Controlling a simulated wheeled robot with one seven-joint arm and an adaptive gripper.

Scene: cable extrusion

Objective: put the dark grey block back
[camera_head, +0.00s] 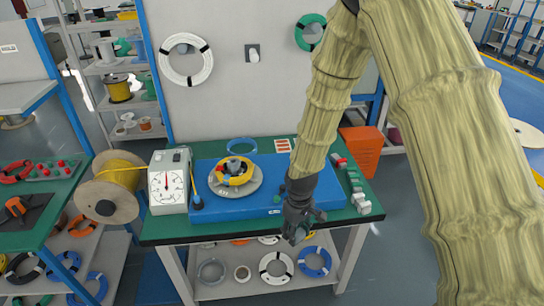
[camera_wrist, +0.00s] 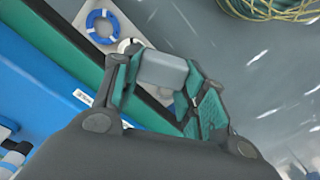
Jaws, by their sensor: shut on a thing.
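My gripper (camera_head: 298,226) is at the front edge of the green-topped table (camera_head: 150,232), just in front of the blue board (camera_head: 235,209). In the wrist view my gripper (camera_wrist: 163,82) is shut on a grey block (camera_wrist: 163,70), held between its teal pads. The block looks mid-grey in this light and sits crosswise between the fingertips, clear of the tabletop. In the head view the fingers mostly hide it.
A round turntable with a yellow coil (camera_head: 235,172) sits on the blue board. A dial gauge (camera_head: 168,185) is at the left. Coils lie on the lower shelf.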

